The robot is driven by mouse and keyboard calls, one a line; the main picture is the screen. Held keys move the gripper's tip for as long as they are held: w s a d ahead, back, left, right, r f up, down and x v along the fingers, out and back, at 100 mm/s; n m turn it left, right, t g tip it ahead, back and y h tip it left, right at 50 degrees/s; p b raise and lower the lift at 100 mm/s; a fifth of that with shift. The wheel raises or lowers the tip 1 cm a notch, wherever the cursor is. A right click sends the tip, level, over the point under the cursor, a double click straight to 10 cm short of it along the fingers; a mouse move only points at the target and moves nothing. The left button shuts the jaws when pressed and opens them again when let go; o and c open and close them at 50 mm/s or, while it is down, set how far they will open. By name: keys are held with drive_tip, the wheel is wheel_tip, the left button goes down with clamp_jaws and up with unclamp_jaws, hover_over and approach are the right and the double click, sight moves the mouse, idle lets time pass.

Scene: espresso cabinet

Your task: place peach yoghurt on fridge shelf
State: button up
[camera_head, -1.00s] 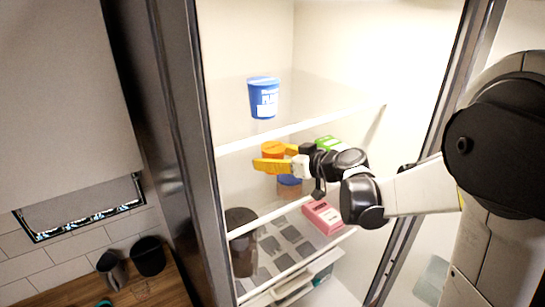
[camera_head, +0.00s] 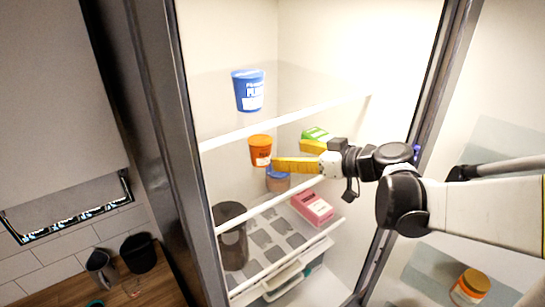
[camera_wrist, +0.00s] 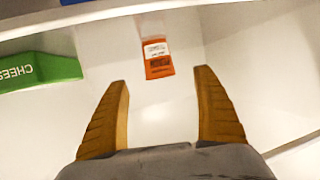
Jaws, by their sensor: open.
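The peach yoghurt, taken to be the orange cup (camera_head: 260,150), stands inside the fridge below the upper shelf (camera_head: 290,119). Its label faces out, and it looks upright. In the wrist view the orange cup (camera_wrist: 157,58) lies beyond the fingertips, in line with the gap between them and not touching them. My gripper (camera_head: 276,164) has yellow fingers and reaches into the fridge from the right, just right of the cup. In the wrist view my gripper (camera_wrist: 162,75) is open and empty. The cup's base contact is hard to make out.
A blue tub (camera_head: 249,90) stands on the upper shelf. A green cheese box (camera_head: 314,134), a blue-lidded cup (camera_head: 278,181), a pink box (camera_head: 312,208) and a dark jar (camera_head: 231,236) are near or below. An orange-lidded jar (camera_head: 471,286) is in the door.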

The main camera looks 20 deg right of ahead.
drive_tip(key=s+a+f, duration=0.1)
drive_tip(key=s+a+g, duration=0.1)
drive_tip(key=a, duration=0.1)
drive_tip(key=s+a+f+m+g, duration=0.1)
drive_tip(key=s, duration=0.1)
drive_tip(key=shift+a+f+h, duration=0.25)
drive_tip(key=shift+f+h, duration=0.05)
drive_tip(key=shift+h, duration=0.1)
drive_tip(key=s+f+m+g+h, duration=0.1)
drive_tip(key=s+f+m+h, duration=0.1)
drive_tip(key=s, duration=0.6)
drive_tip(key=s+f+m+g+h, duration=0.2)
drive_tip(key=s+f+h, duration=0.2)
drive_tip(key=s, duration=0.3)
drive_tip(key=shift+s+a+m, duration=0.4)
drive_tip(key=shift+a, duration=0.05)
